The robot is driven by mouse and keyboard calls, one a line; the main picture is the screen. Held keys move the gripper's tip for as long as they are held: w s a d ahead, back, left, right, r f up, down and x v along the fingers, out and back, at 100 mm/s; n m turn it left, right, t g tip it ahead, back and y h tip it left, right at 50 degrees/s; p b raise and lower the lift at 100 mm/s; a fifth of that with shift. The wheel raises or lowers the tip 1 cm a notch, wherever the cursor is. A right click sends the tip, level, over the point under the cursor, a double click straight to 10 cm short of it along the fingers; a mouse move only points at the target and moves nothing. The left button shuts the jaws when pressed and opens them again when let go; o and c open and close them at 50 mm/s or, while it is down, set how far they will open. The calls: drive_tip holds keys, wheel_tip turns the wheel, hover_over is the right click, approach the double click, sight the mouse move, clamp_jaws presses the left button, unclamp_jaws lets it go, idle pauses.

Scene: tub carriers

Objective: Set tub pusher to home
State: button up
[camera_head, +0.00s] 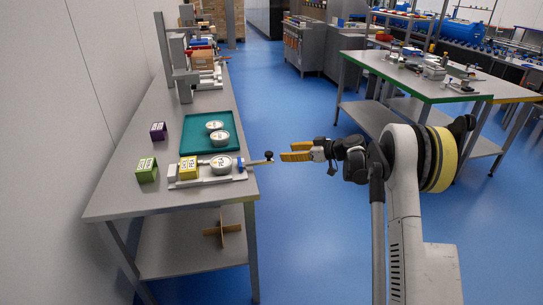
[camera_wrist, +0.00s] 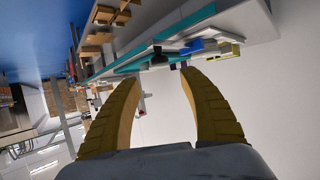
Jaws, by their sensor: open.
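On the left table stands a pale tub carrier (camera_head: 213,181) with a yellow box (camera_head: 188,167) and a round labelled tub (camera_head: 221,164) on it. At its right end is the tub pusher: a blue piece (camera_head: 241,164) with a rod reaching right to a black knob (camera_head: 268,155) near the table edge. My gripper (camera_head: 284,152) has yellow fingers and is just right of the knob, apparently not touching it.
A teal tray (camera_head: 187,136) with two tubs lies behind the carrier. A purple box (camera_head: 158,131) and a green box (camera_head: 147,170) stand to the left. A grey upright fixture (camera_head: 183,65) rises farther back. The blue floor right of the table is clear.

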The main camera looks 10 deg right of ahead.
sight(269, 153)
drive_tip(key=b+x, duration=0.3)
drive_tip(key=x, duration=0.7)
drive_tip(key=shift+w+a, duration=0.1)
